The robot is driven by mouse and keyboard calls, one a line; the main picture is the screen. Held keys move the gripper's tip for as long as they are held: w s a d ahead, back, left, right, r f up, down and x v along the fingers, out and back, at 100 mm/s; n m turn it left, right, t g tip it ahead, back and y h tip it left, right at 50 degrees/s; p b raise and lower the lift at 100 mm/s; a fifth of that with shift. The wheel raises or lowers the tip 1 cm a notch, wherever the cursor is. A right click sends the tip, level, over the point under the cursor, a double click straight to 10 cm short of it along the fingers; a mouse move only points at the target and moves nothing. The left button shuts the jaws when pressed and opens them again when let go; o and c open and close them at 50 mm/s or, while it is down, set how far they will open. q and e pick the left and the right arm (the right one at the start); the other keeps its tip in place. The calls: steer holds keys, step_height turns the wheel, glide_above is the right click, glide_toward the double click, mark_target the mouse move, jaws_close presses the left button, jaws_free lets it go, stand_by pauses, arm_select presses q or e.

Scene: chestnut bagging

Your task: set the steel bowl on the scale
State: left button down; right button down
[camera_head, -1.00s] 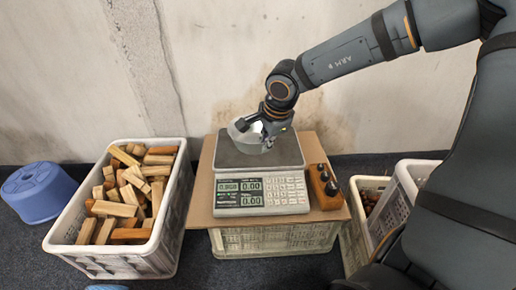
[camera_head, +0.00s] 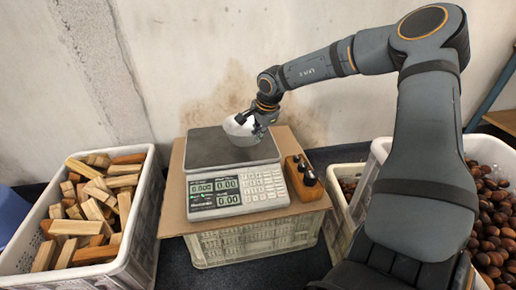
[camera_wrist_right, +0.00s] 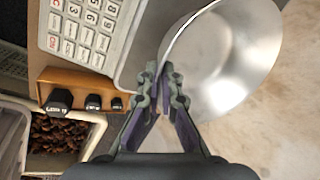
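The steel bowl (camera_head: 238,131) is over the back right part of the scale's grey pan, and I cannot tell whether it touches the pan. In the right wrist view the shiny bowl (camera_wrist_right: 232,60) fills the upper right, with its rim at the fingers. My right gripper (camera_head: 260,121) is at the bowl's right side; its fingertips (camera_wrist_right: 163,82) are shut on the rim. The scale (camera_head: 232,187) stands on a brown board, with its lit display and keypad facing me; the keypad (camera_wrist_right: 85,30) also shows in the wrist view. My left gripper is out of view.
A wooden block with black knobs (camera_head: 303,174) stands right of the scale. A white crate (camera_head: 147,210) of wood pieces is at left. Crates at right hold chestnuts (camera_head: 495,220). The board (camera_head: 172,215) rests on a crate; a wall is close behind.

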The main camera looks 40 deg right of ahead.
steer(key=shift+d+f, duration=0.15)
steer(key=shift+f, duration=0.15)
steer(key=b+x, duration=0.2)
steer(key=x, duration=0.1)
steer(key=shift+s+d+f, duration=0.15)
steer(key=shift+s+f, duration=0.1)
steer(key=shift+f, duration=0.1)
steer(key=shift+r, duration=0.15)
steer(key=c, duration=2)
jaws_free()
steer(key=o, duration=0.5)
